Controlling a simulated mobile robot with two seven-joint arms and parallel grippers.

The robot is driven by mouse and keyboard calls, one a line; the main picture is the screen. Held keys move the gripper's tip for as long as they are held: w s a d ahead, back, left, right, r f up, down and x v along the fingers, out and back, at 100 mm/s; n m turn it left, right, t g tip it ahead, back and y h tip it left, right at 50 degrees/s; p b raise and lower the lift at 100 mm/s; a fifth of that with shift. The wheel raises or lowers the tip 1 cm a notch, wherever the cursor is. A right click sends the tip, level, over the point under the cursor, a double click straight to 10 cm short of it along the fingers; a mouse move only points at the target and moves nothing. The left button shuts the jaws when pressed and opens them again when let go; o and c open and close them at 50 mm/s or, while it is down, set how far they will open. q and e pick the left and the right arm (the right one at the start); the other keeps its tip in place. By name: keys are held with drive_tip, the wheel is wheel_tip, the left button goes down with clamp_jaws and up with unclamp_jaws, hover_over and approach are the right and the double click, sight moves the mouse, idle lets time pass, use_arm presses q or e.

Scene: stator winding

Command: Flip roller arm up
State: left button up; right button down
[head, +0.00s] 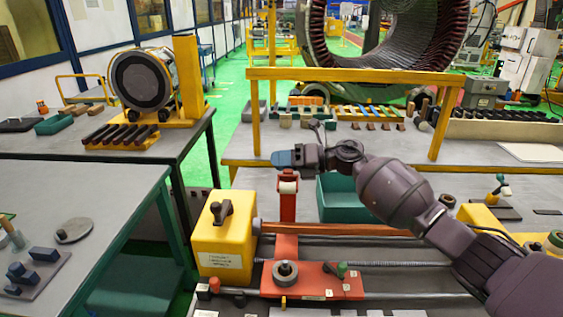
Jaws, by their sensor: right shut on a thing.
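The red roller arm (288,208) stands upright on the red carriage (325,285), with a pale roller (288,187) near its top. My right gripper (284,159) is at the top end of the roller arm and is shut on it. The jaws and part of my gripper hide the very top of the arm, so the exact contact does not show. The carriage sits across the rails and carries a round metal ring (285,272). My left gripper is out of view.
A yellow box (225,240) with a black knob stands left of the carriage. A green bin (340,200) lies behind, partly hidden by my right arm. A yellow frame (350,75) spans the back bench. A copper-coloured bar (335,229) runs behind the carriage.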

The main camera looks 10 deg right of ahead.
drive_tip(key=shift+d, duration=0.1)
drive_tip(key=c, duration=0.9)
unclamp_jaws()
drive_tip(key=shift+w, duration=0.1)
drive_tip(key=b+v, duration=0.1)
drive_tip(key=v, duration=0.9)
drive_tip(key=shift+d+r+b, duration=0.1)
drive_tip(key=shift+d+b, duration=0.25)
